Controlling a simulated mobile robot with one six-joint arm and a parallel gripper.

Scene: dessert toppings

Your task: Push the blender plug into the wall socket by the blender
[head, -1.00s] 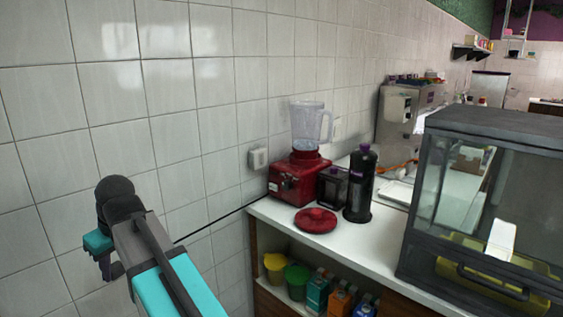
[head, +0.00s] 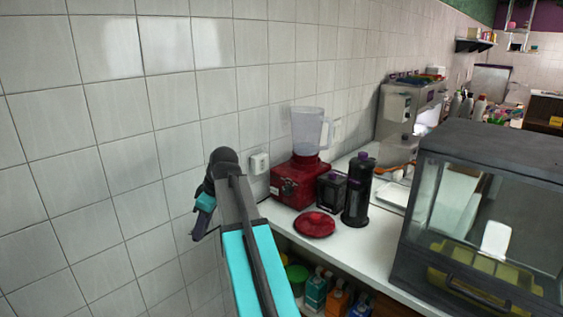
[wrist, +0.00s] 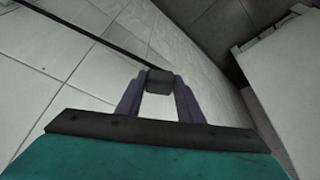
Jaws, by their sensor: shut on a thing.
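The red blender (head: 298,184) with a clear jug stands at the counter's left end by the tiled wall. A white wall socket (head: 259,163) is on the tiles just left of it. My gripper (head: 200,225) is left of the socket and lower, near the wall. In the wrist view my gripper (wrist: 159,88) is shut on the dark blender plug (wrist: 159,80), held between its purple fingers. A black cord (wrist: 103,42) runs from the plug to the upper left. The plug's front is hidden, and the socket does not show clearly in the wrist view.
A red lid (head: 315,225), a dark canister (head: 331,189) and a black bottle (head: 357,190) stand close to the blender. A glass display case (head: 485,215) fills the right. Several cartons sit on a shelf below the counter. The wall left of the socket is bare.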

